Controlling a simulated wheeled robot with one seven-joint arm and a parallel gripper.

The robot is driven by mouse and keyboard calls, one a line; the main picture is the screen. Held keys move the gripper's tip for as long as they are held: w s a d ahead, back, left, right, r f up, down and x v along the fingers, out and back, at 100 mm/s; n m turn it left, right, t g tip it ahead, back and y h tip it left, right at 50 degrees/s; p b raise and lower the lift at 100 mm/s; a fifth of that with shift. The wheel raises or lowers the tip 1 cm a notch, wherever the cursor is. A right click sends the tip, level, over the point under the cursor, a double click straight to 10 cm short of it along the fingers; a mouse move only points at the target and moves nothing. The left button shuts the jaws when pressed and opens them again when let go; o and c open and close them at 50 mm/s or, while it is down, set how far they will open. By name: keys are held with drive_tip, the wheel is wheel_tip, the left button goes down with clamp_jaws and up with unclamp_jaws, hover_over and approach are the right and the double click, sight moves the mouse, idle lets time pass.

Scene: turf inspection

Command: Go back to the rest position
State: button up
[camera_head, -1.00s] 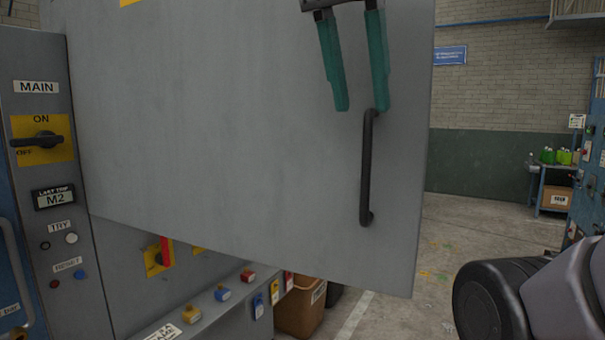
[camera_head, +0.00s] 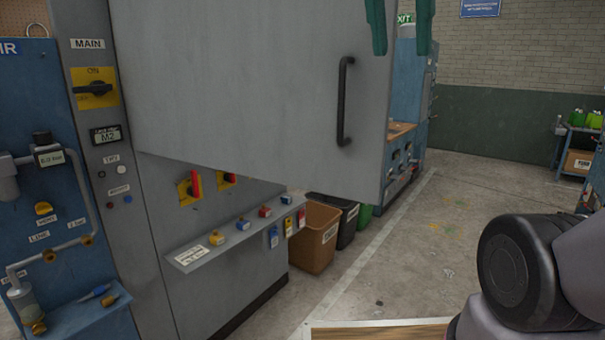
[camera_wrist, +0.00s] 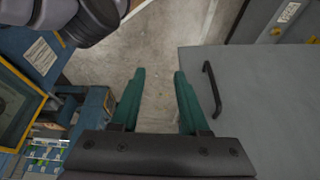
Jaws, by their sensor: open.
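My gripper (camera_head: 400,28) has two green fingers that are apart with nothing between them. In the head view only its fingertips show, at the top edge, above and to the right of the black handle (camera_head: 345,101). The handle is on a grey cabinet door (camera_head: 250,90) that stands swung open. In the wrist view my gripper (camera_wrist: 157,75) points over bare floor. The door (camera_wrist: 255,110) and its handle (camera_wrist: 212,88) lie to the right of the fingers, apart from them.
A grey panel with a MAIN switch (camera_head: 95,88) and a blue air panel (camera_head: 50,200) stand at left. A control shelf (camera_head: 225,235) juts out below the door. Bins (camera_head: 315,237) stand behind it. Floor (camera_head: 460,230) at right is clear. A wooden-topped surface (camera_head: 380,332) shows at the bottom.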

drive_tip(key=w+d+f+n+t+y, duration=0.1)
drive_tip(key=w+d+f+t+y, duration=0.1)
drive_tip(key=w+d+f, duration=0.3)
drive_tip(key=w+d+f+n+t+y, duration=0.1)
drive_tip(key=w+d+f+n+y, duration=0.1)
drive_tip(key=w+d+f, duration=0.4)
drive_tip(key=w+d, duration=0.3)
drive_tip(key=w, duration=0.3)
drive_tip(key=shift+w+d+n+t+y, duration=0.15)
drive_tip(key=shift+d+n+t+y, duration=0.15)
drive_tip(key=shift+d+t+y, duration=0.1)
idle(1.3)
